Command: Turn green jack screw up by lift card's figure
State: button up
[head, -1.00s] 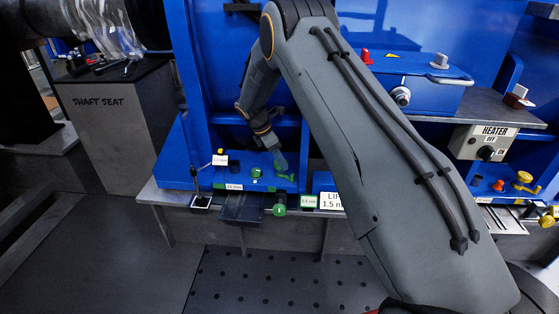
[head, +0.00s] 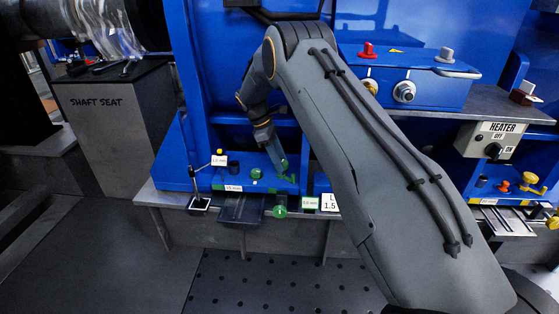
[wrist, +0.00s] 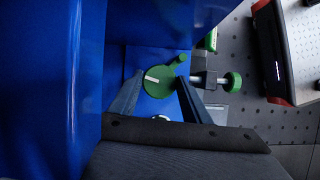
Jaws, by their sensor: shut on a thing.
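In the wrist view, the green jack screw (wrist: 157,84) shows as a round green head with a white mark and a small side knob. The two fingers of my gripper (wrist: 158,88) stand on either side of it, shut on it. In the head view, my gripper (head: 279,157) points down at the right part of the blue bench unit, and green shows at its tips. The white lift card (head: 329,203) stands at the front edge; my arm partly covers it, leaving "L" and "1.5" readable.
Another green knob (head: 256,173) sits left of my gripper, and a green end knob (head: 280,211) sticks out at the front. A post with a small white label (head: 219,160) stands at the left. The heater box (head: 490,140) is at right.

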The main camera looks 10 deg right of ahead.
jog(key=shift+f, duration=0.15)
jog(key=o, duration=1)
jog(key=shift+o, duration=0.2)
